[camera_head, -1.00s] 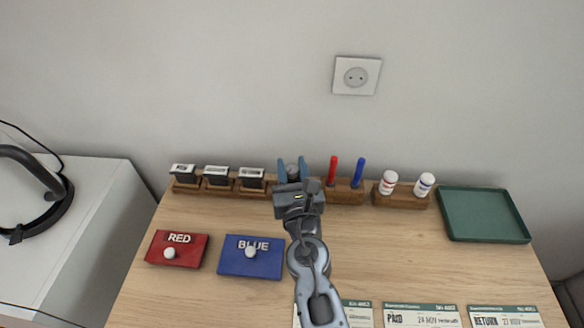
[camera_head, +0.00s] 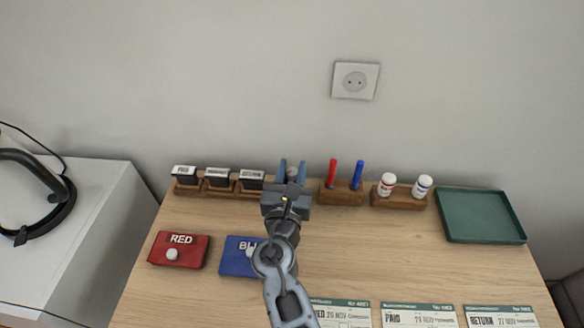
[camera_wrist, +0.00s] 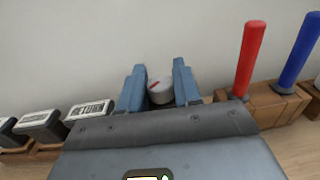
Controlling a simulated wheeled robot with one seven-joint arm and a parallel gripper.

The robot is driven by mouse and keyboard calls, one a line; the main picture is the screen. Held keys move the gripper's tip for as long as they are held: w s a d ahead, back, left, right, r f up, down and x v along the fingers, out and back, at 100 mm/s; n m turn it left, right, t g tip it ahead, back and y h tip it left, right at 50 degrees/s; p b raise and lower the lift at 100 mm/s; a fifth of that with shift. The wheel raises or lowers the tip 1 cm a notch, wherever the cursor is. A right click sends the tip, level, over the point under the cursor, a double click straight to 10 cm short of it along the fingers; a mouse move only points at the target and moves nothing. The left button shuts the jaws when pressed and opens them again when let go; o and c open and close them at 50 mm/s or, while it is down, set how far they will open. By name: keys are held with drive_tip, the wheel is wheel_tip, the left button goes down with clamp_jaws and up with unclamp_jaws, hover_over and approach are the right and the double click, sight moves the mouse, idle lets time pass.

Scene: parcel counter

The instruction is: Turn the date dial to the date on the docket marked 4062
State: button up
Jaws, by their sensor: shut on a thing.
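The date dial, a pale grey round knob with a red mark (camera_wrist: 161,92), sits between the two blue fingers of my gripper (camera_head: 292,172). The gripper is shut on it at the back of the counter; the wrist view also shows the gripper (camera_wrist: 159,82). The dial's date figures cannot be read. Three dockets lie along the front edge: one partly behind my arm with 26 NOV (camera_head: 342,314), a PAID docket with what looks like 24 NOV (camera_head: 418,317), and a RETURN docket with 27 NOV (camera_head: 500,318). Their numbers are too small to read surely.
Stamps in a wooden rack (camera_head: 203,190) stand left of the dial; a red pen (camera_head: 332,172) and blue pen (camera_head: 357,174) stand close right. Farther right are two bottles (camera_head: 387,184) and a green tray (camera_head: 483,215). Red (camera_head: 178,249) and blue (camera_head: 237,258) ink pads lie front left.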

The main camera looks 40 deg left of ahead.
drive_tip(key=shift+m+t+h+b, duration=0.5)
drive_tip(key=shift+m+t+h, duration=0.4)
drive_tip(key=shift+m+h, duration=1.2)
drive_tip(key=shift+n+h, duration=0.3)
drive_tip(key=shift+h, duration=0.3)
drive_tip(key=o, duration=0.9)
drive_tip(key=shift+o, duration=0.2)
drive_tip(key=shift+s+d, duration=0.25)
drive_tip(key=shift+s, duration=1)
drive_tip(key=shift+s+d, duration=0.25)
drive_tip(key=shift+s, duration=1.05)
drive_tip(key=shift+s+d, duration=0.25)
drive_tip(key=shift+s, duration=1)
